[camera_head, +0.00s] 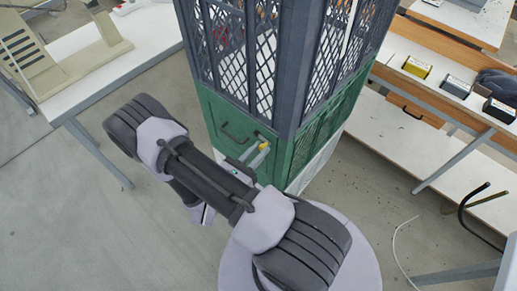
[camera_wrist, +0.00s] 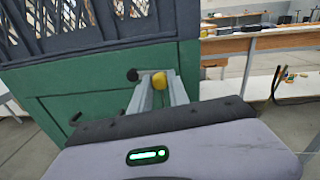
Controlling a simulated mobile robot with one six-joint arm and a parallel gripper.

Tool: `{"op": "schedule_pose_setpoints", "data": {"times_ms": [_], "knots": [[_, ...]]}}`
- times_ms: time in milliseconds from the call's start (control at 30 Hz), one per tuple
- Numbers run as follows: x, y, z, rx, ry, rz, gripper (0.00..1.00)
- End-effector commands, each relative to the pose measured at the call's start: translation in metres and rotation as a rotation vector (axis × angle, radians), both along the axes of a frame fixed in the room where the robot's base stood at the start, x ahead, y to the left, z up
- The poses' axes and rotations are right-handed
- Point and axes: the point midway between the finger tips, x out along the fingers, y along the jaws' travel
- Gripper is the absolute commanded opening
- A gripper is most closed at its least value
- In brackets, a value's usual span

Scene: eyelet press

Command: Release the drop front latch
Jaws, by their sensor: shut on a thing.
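The drop front is a green panel (camera_head: 222,118) low on the cage, with a dark pull handle (camera_head: 234,137). It also fills the left of the wrist view (camera_wrist: 60,85). My gripper (camera_head: 259,153) reaches the latch from the front. My wrist hides the panel's lower right part.
Dark mesh walls (camera_head: 235,55) rise above the green panels. A white table (camera_head: 100,75) stands at the left. A bench (camera_head: 455,85) with small boxes stands at the right, above a white low shelf (camera_head: 385,140). A thin cable (camera_head: 395,250) lies on the floor.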

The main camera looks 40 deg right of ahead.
Motion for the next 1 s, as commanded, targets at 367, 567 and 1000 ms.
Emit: {"op": "schedule_pose_setpoints", "data": {"times_ms": [367,567,1000], "knots": [[0.0,0.0,0.0,-0.002,-0.005,-0.001,0.42],[0.0,0.001,0.0,-0.001,-0.005,0.0,0.42],[-0.016,0.114,0.004,0.0,-0.008,0.008,0.42]]}}
